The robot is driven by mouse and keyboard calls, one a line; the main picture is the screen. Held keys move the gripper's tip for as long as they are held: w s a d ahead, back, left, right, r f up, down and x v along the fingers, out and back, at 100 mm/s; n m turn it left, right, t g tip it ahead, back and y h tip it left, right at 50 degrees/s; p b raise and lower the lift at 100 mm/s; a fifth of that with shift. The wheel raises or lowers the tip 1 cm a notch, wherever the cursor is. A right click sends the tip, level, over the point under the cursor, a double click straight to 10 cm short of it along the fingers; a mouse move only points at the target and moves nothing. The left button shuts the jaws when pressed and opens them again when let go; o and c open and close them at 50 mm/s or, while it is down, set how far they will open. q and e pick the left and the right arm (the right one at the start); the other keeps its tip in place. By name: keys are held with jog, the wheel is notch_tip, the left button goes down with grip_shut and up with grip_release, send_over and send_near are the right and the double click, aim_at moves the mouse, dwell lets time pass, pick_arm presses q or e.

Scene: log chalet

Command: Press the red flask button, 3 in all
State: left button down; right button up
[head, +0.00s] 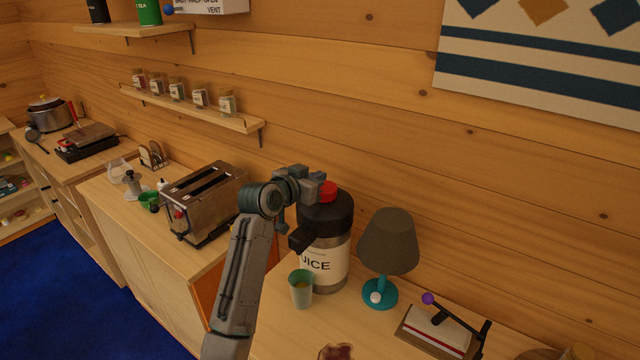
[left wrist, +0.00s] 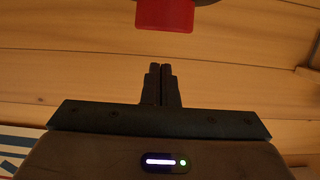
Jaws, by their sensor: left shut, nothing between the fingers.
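The flask (head: 337,255) is a large dark-topped container with a white label ending in "UICE", standing upright on the counter. Its red button (head: 329,190) is on top of the black lid, partly behind my gripper. In the left wrist view the red button (left wrist: 164,16) shows at the top edge, against the dark lid. My left gripper (head: 318,177) is at the height of the flask top, beside the button. Its fingers (left wrist: 162,85) are shut and empty, and a gap shows between them and the button in the wrist view. My right gripper is not in view.
A green cup (head: 301,289) stands in front of the flask. A lamp (head: 388,243) is to its right, with a lever device (head: 437,333) further right. A toaster (head: 203,203) stands left of my arm. A spice shelf (head: 190,108) is on the log wall.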

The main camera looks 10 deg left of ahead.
pick_arm(q)
jog(key=b+v, duration=0.3)
jog(key=v, duration=0.5)
jog(key=shift+s+f, duration=0.2)
jog(key=shift+f, duration=0.1)
jog(key=shift+s+a, duration=0.1)
jog(key=shift+a, duration=0.05)
dwell(0.5)
